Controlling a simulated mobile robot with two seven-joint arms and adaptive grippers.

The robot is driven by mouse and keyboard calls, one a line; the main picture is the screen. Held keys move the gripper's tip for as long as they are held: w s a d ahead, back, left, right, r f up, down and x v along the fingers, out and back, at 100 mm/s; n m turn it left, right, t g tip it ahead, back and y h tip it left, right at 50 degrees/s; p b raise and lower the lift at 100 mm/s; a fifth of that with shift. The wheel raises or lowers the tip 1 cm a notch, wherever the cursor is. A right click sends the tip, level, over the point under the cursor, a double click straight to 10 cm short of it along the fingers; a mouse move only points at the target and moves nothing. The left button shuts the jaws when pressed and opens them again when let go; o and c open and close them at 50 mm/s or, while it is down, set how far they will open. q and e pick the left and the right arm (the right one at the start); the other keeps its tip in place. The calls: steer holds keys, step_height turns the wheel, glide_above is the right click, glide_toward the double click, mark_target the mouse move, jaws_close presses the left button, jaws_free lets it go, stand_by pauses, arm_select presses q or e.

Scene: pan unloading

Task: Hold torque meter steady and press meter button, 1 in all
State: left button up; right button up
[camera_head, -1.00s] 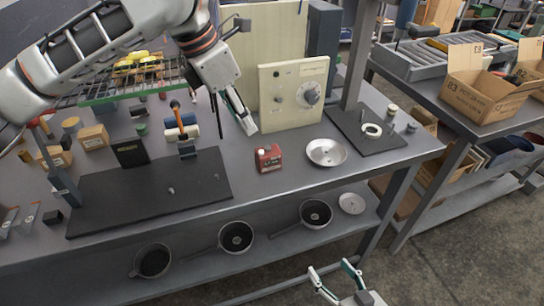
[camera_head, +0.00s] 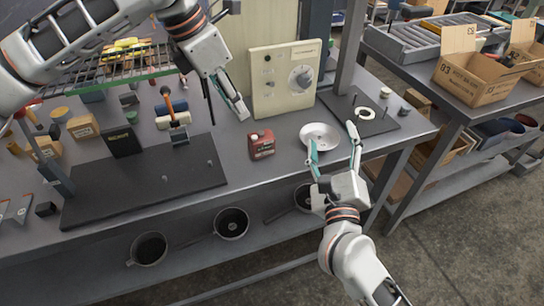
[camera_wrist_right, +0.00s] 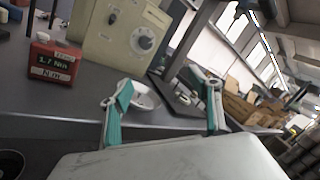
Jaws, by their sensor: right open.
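The torque meter, a small red box (camera_head: 262,144), stands on the workbench in the head view. In the right wrist view the red box (camera_wrist_right: 53,63) shows a dark display reading about 1.7 Nm and a pale piece on top; I cannot make out a separate button. My left gripper (camera_head: 230,120) hangs above and left of the meter, apart from it; its finger spacing is unclear. My right gripper (camera_head: 335,150) is open and empty, right of the meter at the bench's front edge; its fingers also show in the right wrist view (camera_wrist_right: 165,100).
A cream panel with a dial (camera_head: 287,78) stands behind the meter. A black board with pegs (camera_head: 150,190) lies left, and a dark stand base (camera_head: 385,122) right. Pans (camera_head: 231,223) sit on the lower shelf.

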mark_target(265, 148)
steer(key=a+m+g+y, duration=0.1)
steer(key=a, duration=0.1)
steer(key=a+f+m+g, duration=0.1)
steer(key=a, duration=0.1)
steer(key=a+f+m+g+y, duration=0.1)
steer(key=a, duration=0.1)
steer(key=shift+w+a+y, duration=0.25)
steer(key=shift+w+y, duration=0.05)
steer(key=shift+w, duration=0.1)
steer(key=a+g+y, duration=0.1)
steer(key=a, duration=0.1)
steer(key=s+a+f+g+y, duration=0.1)
steer(key=a, duration=0.1)
steer(key=a+y, duration=0.1)
steer(key=a, duration=0.2)
steer(key=shift+s+f+m+g, duration=0.2)
steer(key=shift+s+m+g, duration=0.2)
steer(key=shift+x, duration=3.85)
steer(key=shift+a, duration=0.15)
steer(key=c, duration=1.4)
arm_select(q)
jaws_close()
arm_select(e)
steer(key=shift+s, duration=0.1)
